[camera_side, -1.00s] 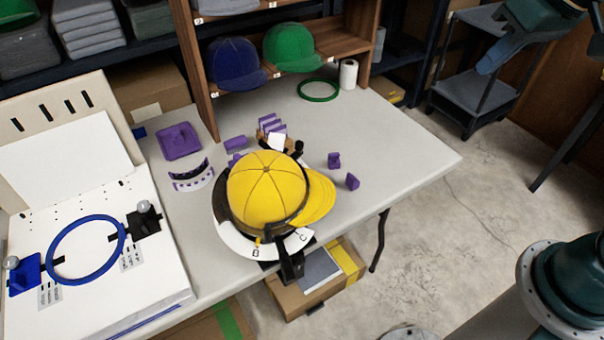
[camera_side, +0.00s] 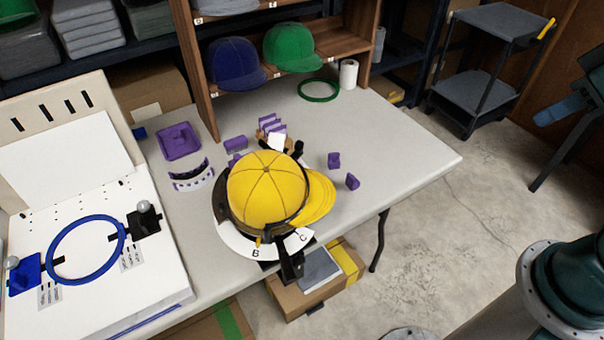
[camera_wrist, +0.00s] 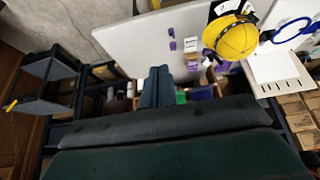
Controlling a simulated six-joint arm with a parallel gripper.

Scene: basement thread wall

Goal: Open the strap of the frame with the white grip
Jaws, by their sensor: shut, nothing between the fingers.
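A yellow cap (camera_side: 265,190) sits on a cap frame (camera_side: 233,237) near the table's front edge, with its brim to the right. A dark strap (camera_side: 293,217) runs round the base of the cap. A white block (camera_side: 277,142) stands behind the cap; I cannot tell whether it is the white grip. A black bracket (camera_side: 290,263) sticks out in front. In the wrist view the cap (camera_wrist: 238,42) is at the upper right. My gripper (camera_side: 541,117) is far right of the table, away from the cap. Its blue fingers (camera_wrist: 158,69) are together and empty.
Several purple pieces (camera_side: 335,160) lie around the cap. A blue hoop (camera_side: 51,263) sits on a white machine (camera_side: 90,300) at left. A wooden shelf (camera_side: 305,83) with blue and green caps stands behind. A dark cart (camera_side: 480,95) stands back right. The table's right part is clear.

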